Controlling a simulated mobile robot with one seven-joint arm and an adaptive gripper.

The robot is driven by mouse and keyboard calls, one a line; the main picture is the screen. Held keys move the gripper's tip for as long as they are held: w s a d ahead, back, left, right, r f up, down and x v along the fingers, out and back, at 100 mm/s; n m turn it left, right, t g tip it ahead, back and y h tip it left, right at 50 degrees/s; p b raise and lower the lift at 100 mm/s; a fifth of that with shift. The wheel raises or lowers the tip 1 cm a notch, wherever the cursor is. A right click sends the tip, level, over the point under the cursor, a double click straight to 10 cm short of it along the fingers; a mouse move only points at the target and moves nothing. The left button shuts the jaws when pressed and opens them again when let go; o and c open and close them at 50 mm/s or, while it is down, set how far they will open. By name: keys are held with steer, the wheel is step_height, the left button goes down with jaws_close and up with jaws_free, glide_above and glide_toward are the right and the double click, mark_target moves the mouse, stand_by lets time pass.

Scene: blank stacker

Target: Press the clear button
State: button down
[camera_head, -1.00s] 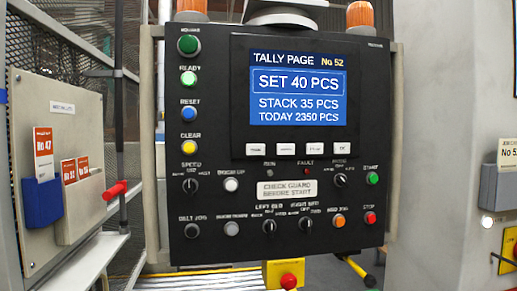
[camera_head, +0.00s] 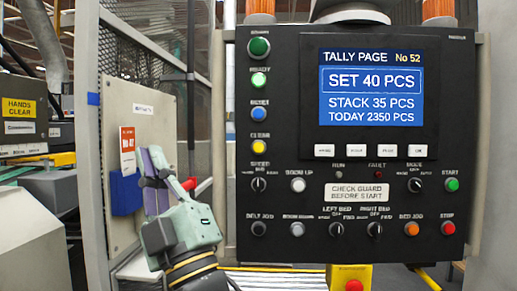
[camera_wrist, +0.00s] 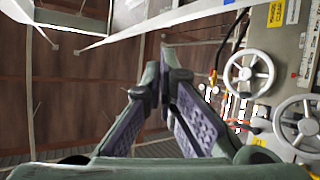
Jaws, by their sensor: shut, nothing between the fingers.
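The yellow clear button (camera_head: 259,146) is on the left edge of the black control panel (camera_head: 310,262), under the blue reset button (camera_head: 258,114). My gripper (camera_head: 152,152) is left of the panel in the head view, pointing upward. Its fingers are shut and empty, and they are apart from the button. The wrist view shows the fingers (camera_wrist: 165,68) converging at their tips. The clear button and the panel front do not show in the wrist view.
Green buttons (camera_head: 259,46) sit above reset, and a speed knob (camera_head: 258,184) sits just below clear. A board with a blue holder (camera_head: 125,193) stands behind my gripper. Handwheels (camera_wrist: 249,73) show at the right in the wrist view.

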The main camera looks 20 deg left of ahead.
mark_target(259, 147)
steer(key=w+d+n+t+h, duration=0.3)
steer(key=w+d+h, duration=0.3)
steer(key=w+d, duration=0.4)
steer(key=shift+w+n+h, duration=0.4)
steer(key=shift+w+n, duration=0.2)
steer(key=shift+w, duration=0.15)
steer(key=shift+w+a+p, duration=0.15)
steer(key=shift+w+a, duration=0.25)
steer(key=shift+w, duration=1)
steer(key=shift+w+a+p, duration=0.15)
steer(key=shift+w+a, duration=0.25)
steer(key=shift+w, duration=1)
steer(key=shift+w+a+p, duration=0.15)
steer(key=shift+w+a, duration=0.25)
steer(key=shift+w, duration=1)
steer(key=shift+w, duration=0.1)
steer(key=shift+w+a, duration=0.1)
steer(key=shift+w, duration=0.25)
